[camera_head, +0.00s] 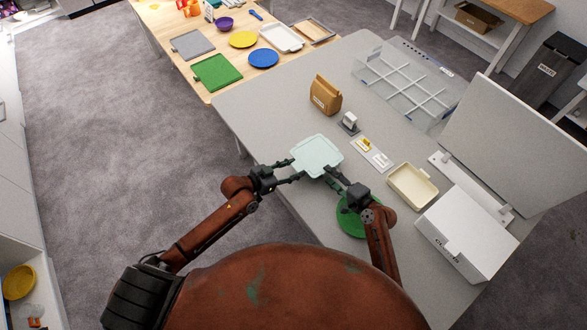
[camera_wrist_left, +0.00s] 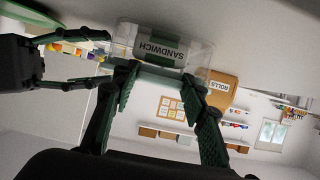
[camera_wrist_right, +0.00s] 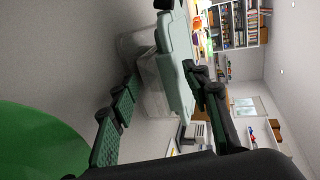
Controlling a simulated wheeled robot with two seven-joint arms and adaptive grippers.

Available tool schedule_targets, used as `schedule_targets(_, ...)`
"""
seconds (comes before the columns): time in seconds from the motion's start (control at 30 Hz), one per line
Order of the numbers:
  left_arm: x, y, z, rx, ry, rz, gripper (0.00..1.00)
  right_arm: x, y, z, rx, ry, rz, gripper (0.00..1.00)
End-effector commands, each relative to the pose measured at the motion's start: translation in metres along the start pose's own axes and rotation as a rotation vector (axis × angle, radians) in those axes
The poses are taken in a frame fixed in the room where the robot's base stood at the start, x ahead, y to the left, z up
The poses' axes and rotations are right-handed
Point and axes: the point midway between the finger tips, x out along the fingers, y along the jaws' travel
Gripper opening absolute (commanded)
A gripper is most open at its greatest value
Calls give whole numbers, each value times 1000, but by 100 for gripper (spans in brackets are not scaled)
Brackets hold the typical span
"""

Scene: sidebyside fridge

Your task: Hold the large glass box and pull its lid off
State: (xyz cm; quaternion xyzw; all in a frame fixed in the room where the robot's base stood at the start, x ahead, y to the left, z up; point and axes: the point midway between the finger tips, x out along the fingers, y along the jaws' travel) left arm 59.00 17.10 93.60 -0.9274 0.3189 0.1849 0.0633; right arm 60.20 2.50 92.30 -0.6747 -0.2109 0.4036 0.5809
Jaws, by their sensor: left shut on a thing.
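The pale teal square lid (camera_head: 317,153) lies on the large glass box near the table's left edge. In the left wrist view the clear box (camera_wrist_left: 195,48) shows upside down with a green SANDWICH label; it shows faintly beyond the lid in the right wrist view (camera_wrist_right: 147,72). My left gripper (camera_head: 297,170) is shut on the box at its near left side, though the contact is partly hidden by the fingers. My right gripper (camera_head: 337,175) is open at the lid's near right edge, one finger above the edge (camera_wrist_right: 176,75) and the other apart below it.
A green plate (camera_head: 350,221) lies under my right arm. Right of the lid are a small tray with two pieces (camera_head: 372,154), a cream container (camera_head: 412,186) and a white box (camera_head: 465,235). A brown ROLLS bag (camera_head: 325,95) and a divided clear tray (camera_head: 400,85) stand behind.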

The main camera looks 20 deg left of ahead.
Motion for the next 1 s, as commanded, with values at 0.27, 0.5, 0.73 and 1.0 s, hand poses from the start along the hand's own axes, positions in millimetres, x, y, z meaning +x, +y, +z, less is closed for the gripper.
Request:
schedule_targets(0.27,0,0,0,1,1,0,15,-2,-1,0,0,1,-3,44)
schedule_targets(0.5,0,0,0,1,1,0,15,-34,0,0,-1,2,-1,44)
schedule_targets(0.73,0,0,-1,0,1,0,15,-83,0,-1,-1,2,0,44)
schedule_targets(1.0,0,0,-1,0,1,0,15,-116,0,0,-1,1,-1,44)
